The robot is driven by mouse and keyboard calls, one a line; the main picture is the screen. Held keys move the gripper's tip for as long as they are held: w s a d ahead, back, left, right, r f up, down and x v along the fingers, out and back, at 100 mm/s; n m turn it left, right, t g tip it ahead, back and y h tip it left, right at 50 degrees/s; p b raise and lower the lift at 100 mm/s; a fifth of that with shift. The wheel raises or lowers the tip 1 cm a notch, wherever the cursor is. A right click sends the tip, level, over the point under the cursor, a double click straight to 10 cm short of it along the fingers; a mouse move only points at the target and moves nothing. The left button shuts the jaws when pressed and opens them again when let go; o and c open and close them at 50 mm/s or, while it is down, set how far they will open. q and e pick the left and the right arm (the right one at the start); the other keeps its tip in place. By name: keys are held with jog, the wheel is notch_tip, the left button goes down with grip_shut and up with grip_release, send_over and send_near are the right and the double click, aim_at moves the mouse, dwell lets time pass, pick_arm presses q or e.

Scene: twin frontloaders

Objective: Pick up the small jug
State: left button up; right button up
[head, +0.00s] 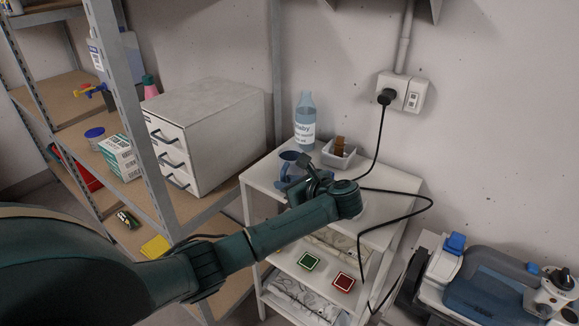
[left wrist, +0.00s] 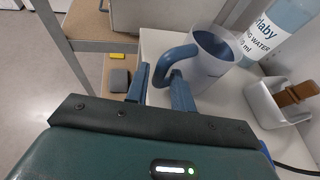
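The small jug (left wrist: 212,62) stands upright on the white stand's top, with a pale grey-blue body, a darker blue inside and a thick blue handle. In the head view only part of the jug (head: 289,157) shows behind my left gripper (head: 297,176). In the left wrist view my left gripper (left wrist: 160,90) has its two blue fingers apart. The jug's handle end shows just beyond and between the fingertips. I cannot tell whether either finger touches it. My right gripper is not in view.
A labelled water bottle (head: 305,122) and a white tray (head: 338,157) with a brown item stand behind the jug on the white stand (head: 372,205). A black cable (head: 377,140) hangs at the right. A shelf with a drawer box (head: 208,125) stands left.

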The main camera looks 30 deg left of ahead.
pick_arm(q)
jog(key=shift+x, duration=1.05)
grip_shut()
